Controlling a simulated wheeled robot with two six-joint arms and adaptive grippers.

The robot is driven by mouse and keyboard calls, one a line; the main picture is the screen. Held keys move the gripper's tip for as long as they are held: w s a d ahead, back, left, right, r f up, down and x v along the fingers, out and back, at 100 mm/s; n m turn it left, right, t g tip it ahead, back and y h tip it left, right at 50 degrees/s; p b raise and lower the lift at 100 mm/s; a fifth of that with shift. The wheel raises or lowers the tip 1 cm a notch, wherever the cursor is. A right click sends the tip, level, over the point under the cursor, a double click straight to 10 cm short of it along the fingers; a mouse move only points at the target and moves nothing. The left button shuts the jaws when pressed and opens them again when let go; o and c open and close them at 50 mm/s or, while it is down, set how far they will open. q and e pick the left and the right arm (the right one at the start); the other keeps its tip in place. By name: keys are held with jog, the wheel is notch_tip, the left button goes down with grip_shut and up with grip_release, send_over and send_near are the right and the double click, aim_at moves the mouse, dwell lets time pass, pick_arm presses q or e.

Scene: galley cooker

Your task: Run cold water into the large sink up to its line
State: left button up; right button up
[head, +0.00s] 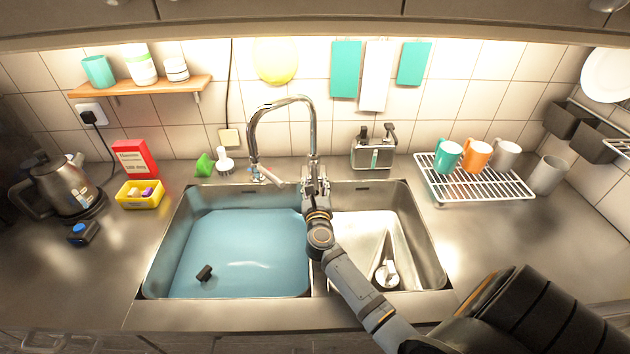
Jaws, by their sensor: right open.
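The large sink (180,215) is the left basin, and blue-tinted water (245,250) covers its floor. I cannot make out a fill line on its wall. A small black object (204,272) shows in the water. The chrome tap (283,101) arches to the left, with its spout end (270,176) over the back of the large sink. I cannot tell whether a stream runs from it. My right gripper (315,182) is open at the tap's base, between the two basins. It hides the tap's handle, so contact is unclear. My left gripper is out of view.
The small right basin (420,235) holds a white-and-metal item (387,272). A drying rack (480,190) with mugs stands right. A soap caddy (372,153) stands behind the basins. A yellow tub (140,194) and kettle (60,185) stand left. The front right counter is partly covered by my arm.

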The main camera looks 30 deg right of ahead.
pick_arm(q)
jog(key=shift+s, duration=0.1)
pick_arm(e)
jog(key=shift+w+d, duration=0.1)
jog(key=shift+w, duration=0.05)
jog(key=shift+c, duration=0.3)
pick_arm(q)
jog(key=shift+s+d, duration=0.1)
pick_arm(e)
grip_shut()
